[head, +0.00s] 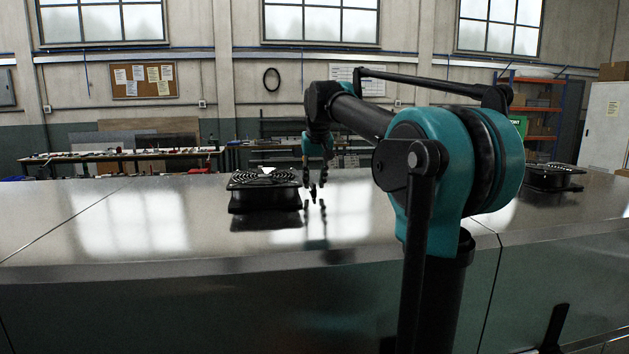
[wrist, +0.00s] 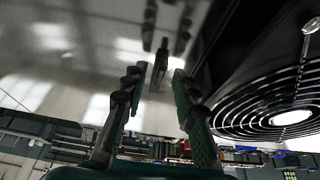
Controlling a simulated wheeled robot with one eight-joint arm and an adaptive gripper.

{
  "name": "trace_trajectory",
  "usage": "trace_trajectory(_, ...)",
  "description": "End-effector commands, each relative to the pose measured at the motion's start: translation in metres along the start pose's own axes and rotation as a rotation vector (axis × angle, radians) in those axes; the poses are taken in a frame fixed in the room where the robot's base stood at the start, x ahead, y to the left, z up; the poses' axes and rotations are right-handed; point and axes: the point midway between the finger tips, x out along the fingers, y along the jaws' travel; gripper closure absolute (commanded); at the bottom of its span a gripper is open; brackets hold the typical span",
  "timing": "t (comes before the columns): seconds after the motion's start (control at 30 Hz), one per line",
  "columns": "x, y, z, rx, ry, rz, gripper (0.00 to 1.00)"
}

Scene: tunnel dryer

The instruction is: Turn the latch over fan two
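A black fan (head: 265,193) with a round ringed grille lies on the shiny metal top, left of my gripper; its grille (wrist: 275,105) fills the right of the wrist view. A second fan (head: 553,178) sits far right; no number shows on either. A small dark upright piece (wrist: 161,62), which looks like the latch, stands beside the near fan, seen beyond and between my fingertips. In the head view it (head: 313,192) is tiny. My gripper (head: 317,176) points down, its fingers (wrist: 160,75) apart with nothing clearly held. Contact with the piece cannot be told.
The metal dryer top (head: 130,220) is mostly clear and mirrors the fan and gripper. A seam runs across it at the left, and another at the right. A workbench (head: 130,157) with tools, shelves (head: 535,105) and a white cabinet (head: 605,125) stand behind.

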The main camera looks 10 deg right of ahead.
Motion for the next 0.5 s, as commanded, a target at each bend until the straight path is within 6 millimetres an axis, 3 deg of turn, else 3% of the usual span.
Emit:
trace_trajectory(0.17, 0.0, 0.0, 0.0, 0.0, 0.0, 0.0, 0.72)
trace_trajectory(0.4, -0.0002, 0.0001, 0.0, 0.0, 0.0, 0.0, 1.0)
trace_trajectory(0.5, -0.0002, 0.0001, 0.0, 0.0, 0.0, 0.0, 1.0)
